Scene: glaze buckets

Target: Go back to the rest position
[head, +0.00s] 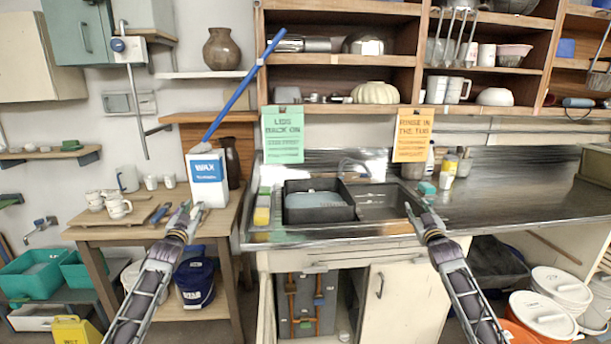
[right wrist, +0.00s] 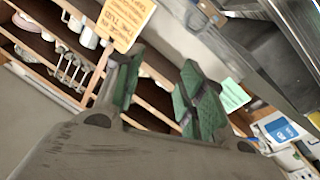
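My left gripper (head: 188,210) is at the left in the head view, in front of the wooden side table and just below the white WAX container (head: 208,176). Its fingers look spread, with nothing seen between them. My right gripper (head: 421,208) is in front of the right sink basin (head: 382,203) in the head view. In the right wrist view its green-padded fingers (right wrist: 158,88) stand apart with nothing between them. Both arms reach forward from the bottom of the head view.
A blue-handled tool (head: 245,85) stands up from the WAX container. White-lidded buckets (head: 541,314) stand at lower right. A dark blue bucket (head: 195,284) sits under the wooden table (head: 140,218).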

